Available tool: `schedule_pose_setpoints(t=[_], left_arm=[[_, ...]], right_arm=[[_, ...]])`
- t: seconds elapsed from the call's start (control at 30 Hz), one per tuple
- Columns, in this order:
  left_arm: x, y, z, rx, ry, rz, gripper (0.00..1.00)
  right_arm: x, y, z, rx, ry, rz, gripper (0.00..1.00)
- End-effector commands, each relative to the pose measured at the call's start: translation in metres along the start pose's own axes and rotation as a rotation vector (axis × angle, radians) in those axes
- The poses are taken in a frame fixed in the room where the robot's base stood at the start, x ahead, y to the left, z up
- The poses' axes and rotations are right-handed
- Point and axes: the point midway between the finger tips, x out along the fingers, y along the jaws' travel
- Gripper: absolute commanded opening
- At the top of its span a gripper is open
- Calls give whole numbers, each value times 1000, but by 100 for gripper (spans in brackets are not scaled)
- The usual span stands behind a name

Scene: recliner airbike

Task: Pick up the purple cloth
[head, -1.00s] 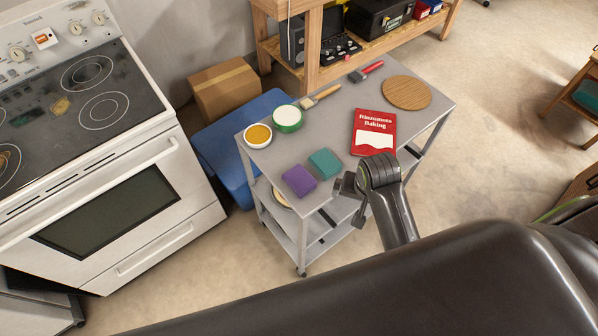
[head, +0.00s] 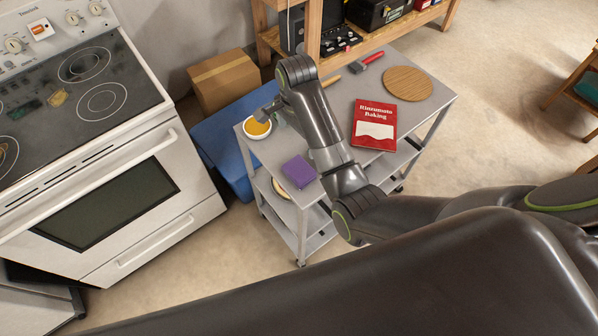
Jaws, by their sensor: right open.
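The purple cloth (head: 298,172) lies folded flat, like a small block, at the near left part of the grey cart's top (head: 437,97). My right arm reaches over the cart from the lower right. My right gripper (head: 266,113) is at the cart's far left, by the white bowl with yellow contents (head: 257,130), beyond the purple cloth and apart from it. The gripper is open and partly hidden by its own wrist. My left gripper is not in view.
A red baking book (head: 375,125), a round wooden board (head: 407,83) and a red-handled brush (head: 368,60) lie on the cart. My arm hides the teal cloth and the green-rimmed bowl.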

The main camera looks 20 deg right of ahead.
Motion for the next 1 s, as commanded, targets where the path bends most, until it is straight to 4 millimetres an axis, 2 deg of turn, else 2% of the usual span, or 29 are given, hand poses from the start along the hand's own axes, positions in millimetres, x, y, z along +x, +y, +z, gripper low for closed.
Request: schedule_pose_setpoints(t=[0.03,0.1,0.8,1.0], left_arm=[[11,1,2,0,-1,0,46],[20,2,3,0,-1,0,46],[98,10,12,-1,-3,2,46],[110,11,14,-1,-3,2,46]], right_arm=[[12,0,0,0,0,0,100],[20,0,0,-1,0,-1,100],[100,0,-1,-2,0,-1,100],[112,0,-1,-2,0,-2,100]])
